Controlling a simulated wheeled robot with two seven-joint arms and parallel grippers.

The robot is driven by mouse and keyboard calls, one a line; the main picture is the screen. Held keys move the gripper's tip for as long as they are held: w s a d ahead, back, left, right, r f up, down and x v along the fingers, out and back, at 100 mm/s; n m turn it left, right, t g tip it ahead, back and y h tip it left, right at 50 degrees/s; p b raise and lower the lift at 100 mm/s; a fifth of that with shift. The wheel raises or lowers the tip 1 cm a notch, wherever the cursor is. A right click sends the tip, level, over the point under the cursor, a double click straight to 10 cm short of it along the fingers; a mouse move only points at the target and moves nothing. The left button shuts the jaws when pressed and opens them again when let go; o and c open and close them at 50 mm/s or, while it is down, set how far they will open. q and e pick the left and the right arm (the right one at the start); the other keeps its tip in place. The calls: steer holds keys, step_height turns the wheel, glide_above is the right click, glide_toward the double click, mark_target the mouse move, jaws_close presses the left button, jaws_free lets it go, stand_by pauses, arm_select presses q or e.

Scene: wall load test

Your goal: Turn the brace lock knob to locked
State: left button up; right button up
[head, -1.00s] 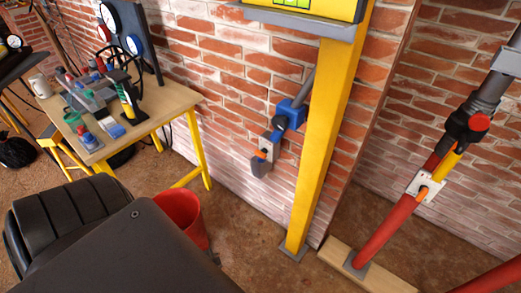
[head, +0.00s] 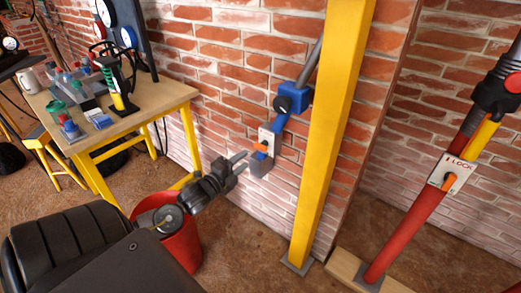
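A red brace (head: 407,232) leans at the right and carries a pale plate (head: 461,170) marked "LOCK" with an orange knob (head: 449,182). A second orange knob (head: 261,147) sits on a small pale plate (head: 266,135) below a blue bracket (head: 294,97), beside the yellow post. I cannot read whether either knob is locked. My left gripper (head: 243,162) is just left of this second knob, apart from it, with its two fingers parted and nothing between them. My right gripper is not in view.
A yellow post (head: 329,130) stands between the two knobs. A red bucket (head: 184,254) is on the floor below my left arm. A workbench (head: 160,105) with gauges and bottles stands at the left. A brick wall is close behind the bracket.

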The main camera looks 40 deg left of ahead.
mark_target(259, 149)
arm_select(q)
steer(key=w+b, duration=0.1)
steer(key=w, duration=0.9)
steer(key=shift+w+a, duration=0.15)
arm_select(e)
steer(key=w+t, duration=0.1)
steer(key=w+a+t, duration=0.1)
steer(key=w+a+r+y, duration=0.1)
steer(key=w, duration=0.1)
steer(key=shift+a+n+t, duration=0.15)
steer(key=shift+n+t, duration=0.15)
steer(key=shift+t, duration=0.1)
